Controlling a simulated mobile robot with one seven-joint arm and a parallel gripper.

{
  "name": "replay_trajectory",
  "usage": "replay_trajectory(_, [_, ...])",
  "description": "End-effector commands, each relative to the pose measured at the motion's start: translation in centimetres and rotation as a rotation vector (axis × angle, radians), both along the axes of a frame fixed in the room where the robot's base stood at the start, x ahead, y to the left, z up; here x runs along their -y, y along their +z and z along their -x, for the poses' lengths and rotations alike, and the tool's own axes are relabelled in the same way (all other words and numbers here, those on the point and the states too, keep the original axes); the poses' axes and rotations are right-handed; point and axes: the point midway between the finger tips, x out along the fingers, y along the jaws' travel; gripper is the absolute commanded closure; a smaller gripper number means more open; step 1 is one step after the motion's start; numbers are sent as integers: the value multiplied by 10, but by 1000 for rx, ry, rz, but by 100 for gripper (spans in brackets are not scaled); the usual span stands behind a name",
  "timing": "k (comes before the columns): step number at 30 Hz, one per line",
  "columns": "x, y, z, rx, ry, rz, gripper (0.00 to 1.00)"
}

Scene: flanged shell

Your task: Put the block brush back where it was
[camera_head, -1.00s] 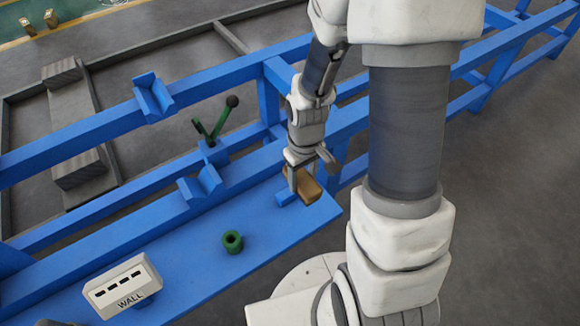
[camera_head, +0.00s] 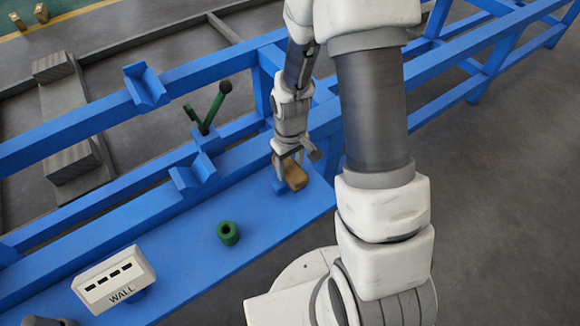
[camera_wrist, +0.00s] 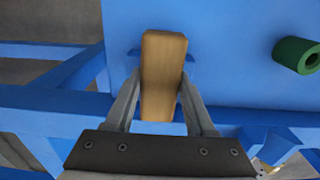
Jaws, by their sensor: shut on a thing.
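The block brush is a tan wooden block (camera_head: 292,172) near the right end of the blue bench top (camera_head: 262,215). My gripper (camera_head: 287,156) is shut on it, coming down from above. In the wrist view the brush (camera_wrist: 163,75) stands lengthwise between the two grey fingers of my gripper (camera_wrist: 161,100), over the blue surface. A small blue piece (camera_head: 279,187) is beside and partly under the brush in the head view. I cannot tell whether the brush touches it or the bench. Any bristles are hidden.
A green hollow cylinder (camera_head: 228,233) stands on the bench to the left, also seen in the wrist view (camera_wrist: 297,55). A white box marked WALL (camera_head: 114,280) is further left. Blue V-shaped rests (camera_head: 193,175) and a green lever (camera_head: 207,118) stand behind, near blue rails.

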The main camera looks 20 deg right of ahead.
Motion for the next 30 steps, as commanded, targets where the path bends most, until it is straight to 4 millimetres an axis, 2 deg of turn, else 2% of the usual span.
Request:
replay_trajectory(2, [0,-4,0,0,0,0,97])
replay_trajectory(3, [0,-3,0,0,0,0,40])
replay_trajectory(7, [0,-3,0,-1,0,0,17])
replay_trajectory(19, [0,4,0,0,0,0,15])
replay_trajectory(23, [0,26,-1,4,0,0,15])
replay_trajectory(30, [1,80,-1,4,0,1,15])
